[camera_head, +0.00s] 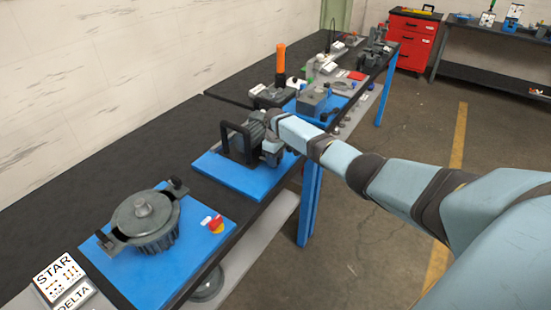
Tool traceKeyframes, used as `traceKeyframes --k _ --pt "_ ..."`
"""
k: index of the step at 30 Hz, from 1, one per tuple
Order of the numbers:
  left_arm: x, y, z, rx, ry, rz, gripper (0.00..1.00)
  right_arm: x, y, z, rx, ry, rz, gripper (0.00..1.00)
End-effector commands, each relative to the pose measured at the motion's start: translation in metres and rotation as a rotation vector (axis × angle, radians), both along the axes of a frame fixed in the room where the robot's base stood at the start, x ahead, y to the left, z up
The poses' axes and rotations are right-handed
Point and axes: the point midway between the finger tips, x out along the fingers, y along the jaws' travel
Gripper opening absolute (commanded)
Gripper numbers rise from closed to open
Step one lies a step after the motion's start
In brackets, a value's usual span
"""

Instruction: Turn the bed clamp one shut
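My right arm reaches in from the right, and my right gripper (268,148) is at the grey ribbed motor (246,140) on the middle blue base (248,181). A black upright frame (223,139) stands on the left side of that motor. My gripper and wrist hide the motor's right side, and the fingers are too small and covered to show whether they are open or shut. I cannot pick out bed clamp one with certainty; a clamp there may be hidden behind my wrist. My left gripper is not in view.
A round grey housing (144,217) with black side brackets sits on the nearer blue base (110,268), beside a red button (216,225). STAR and DELTA signs (57,277) stand front left. An orange-handled tool (281,62) rises behind my gripper. The black bench (115,170) is clear along the wall.

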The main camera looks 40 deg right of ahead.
Motion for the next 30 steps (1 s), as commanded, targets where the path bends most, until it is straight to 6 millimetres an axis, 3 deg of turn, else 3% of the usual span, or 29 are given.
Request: traceKeyframes --k 7,21,30 --pt "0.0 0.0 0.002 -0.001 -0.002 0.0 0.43 0.0 -0.001 0.013 -0.001 -0.001 0.0 0.43" --pt "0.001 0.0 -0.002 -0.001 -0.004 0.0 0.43 0.0 -0.001 0.111 0.0 -0.002 0.0 0.43" --pt "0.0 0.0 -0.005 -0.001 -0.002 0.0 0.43 0.0 0.0 0.138 0.0 0.0 0.0 0.43"
